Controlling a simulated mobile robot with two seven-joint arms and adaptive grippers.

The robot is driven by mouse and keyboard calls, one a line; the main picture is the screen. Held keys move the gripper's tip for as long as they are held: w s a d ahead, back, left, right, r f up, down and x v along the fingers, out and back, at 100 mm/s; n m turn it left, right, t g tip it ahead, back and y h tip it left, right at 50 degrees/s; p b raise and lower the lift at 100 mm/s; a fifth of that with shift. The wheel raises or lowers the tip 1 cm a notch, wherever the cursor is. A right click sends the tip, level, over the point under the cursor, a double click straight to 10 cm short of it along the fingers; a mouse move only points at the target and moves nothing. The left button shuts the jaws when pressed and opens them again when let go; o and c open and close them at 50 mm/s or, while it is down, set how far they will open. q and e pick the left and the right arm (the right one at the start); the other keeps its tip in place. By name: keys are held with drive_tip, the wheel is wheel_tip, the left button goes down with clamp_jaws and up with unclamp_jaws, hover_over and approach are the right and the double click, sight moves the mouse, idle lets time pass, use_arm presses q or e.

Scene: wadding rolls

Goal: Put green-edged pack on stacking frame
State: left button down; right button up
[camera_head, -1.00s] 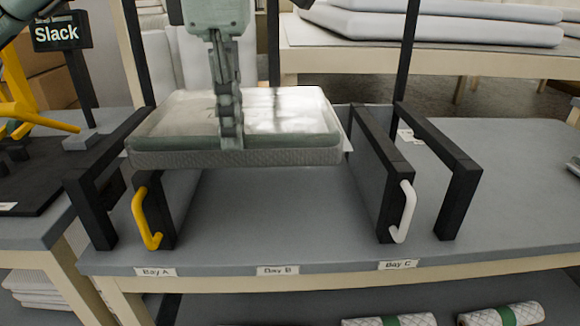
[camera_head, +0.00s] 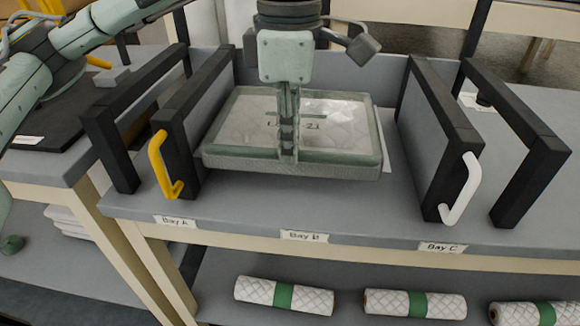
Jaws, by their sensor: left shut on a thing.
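The green-edged pack (camera_head: 335,148) is a flat, quilted slab with a clear top and a pale green rim. It lies roughly level between two dark upright panels of the stacking frame (camera_head: 440,140), behind the Bay B label (camera_head: 304,236). My left gripper (camera_head: 288,150) comes down over it, shut on its near edge. The gripper hides the middle of the pack. I cannot tell whether its underside touches the grey surface. The left panel has a yellow handle (camera_head: 160,165), the right one a white handle (camera_head: 462,190). My right gripper is not in view.
The Bay A label (camera_head: 176,221) and Bay C label (camera_head: 442,247) mark the shelf's front edge. Black outer frames stand at the left (camera_head: 110,150) and right (camera_head: 530,180). Several white rolls with green bands (camera_head: 415,304) lie on the lower shelf.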

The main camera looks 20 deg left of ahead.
sight(290, 174)
use_arm(q)
wheel_tip(290, 174, down, 4)
drive_tip(key=shift+f, duration=0.35)
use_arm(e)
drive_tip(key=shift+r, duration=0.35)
use_arm(q)
drive_tip(key=shift+f, duration=0.1)
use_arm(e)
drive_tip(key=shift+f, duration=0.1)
use_arm(q)
drive_tip(key=c, duration=1.6)
unclamp_jaws()
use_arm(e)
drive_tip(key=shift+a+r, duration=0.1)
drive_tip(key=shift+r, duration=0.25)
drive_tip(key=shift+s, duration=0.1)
